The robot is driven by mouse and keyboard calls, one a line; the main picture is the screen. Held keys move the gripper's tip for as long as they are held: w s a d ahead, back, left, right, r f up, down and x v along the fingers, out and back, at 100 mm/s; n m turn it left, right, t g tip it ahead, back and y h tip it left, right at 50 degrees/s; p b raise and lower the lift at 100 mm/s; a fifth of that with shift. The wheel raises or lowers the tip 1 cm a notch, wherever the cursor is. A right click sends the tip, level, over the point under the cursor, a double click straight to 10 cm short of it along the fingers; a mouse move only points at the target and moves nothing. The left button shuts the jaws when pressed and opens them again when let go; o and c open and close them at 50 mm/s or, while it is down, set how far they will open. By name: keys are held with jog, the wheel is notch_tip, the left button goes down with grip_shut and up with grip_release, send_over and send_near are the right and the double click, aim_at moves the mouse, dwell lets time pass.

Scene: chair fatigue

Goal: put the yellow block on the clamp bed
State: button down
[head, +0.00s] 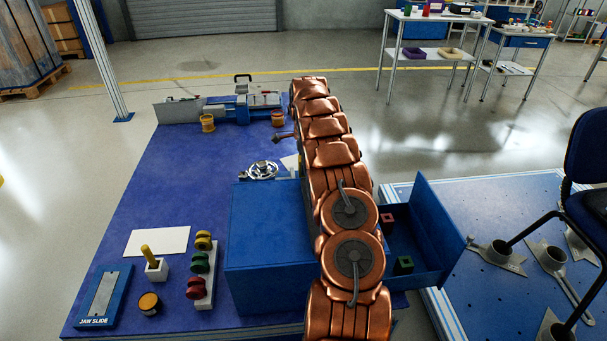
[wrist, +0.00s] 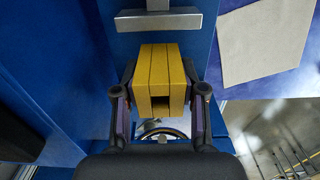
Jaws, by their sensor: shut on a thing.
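In the wrist view my gripper (wrist: 159,88) is shut on the yellow block (wrist: 160,62), with one finger on each side. The block has grooves and a dark opening in its near face. Past the block is a blue surface with a grey metal bar (wrist: 154,20); I cannot tell whether they touch. In the head view my copper arm hides the gripper and block. A blue clamp-like machine (head: 241,108) stands at the back of the blue bench; I cannot tell for sure which part is the clamp bed.
A blue box (head: 265,235) and an open blue drawer (head: 432,235) with a red and a green block flank my arm. A chrome handwheel (head: 262,170) lies beyond. Colored spools (head: 201,262), a white sheet (head: 157,241) and a jaw slide tray (head: 104,296) are at the left front.

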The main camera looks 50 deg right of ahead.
jog(key=shift+f, duration=1.9)
jog(key=shift+f, duration=0.2)
jog(key=c, duration=0.7)
grip_release()
jog(key=shift+o, duration=0.2)
notch_tip(320, 180, up, 12)
jog(key=shift+r, duration=0.15)
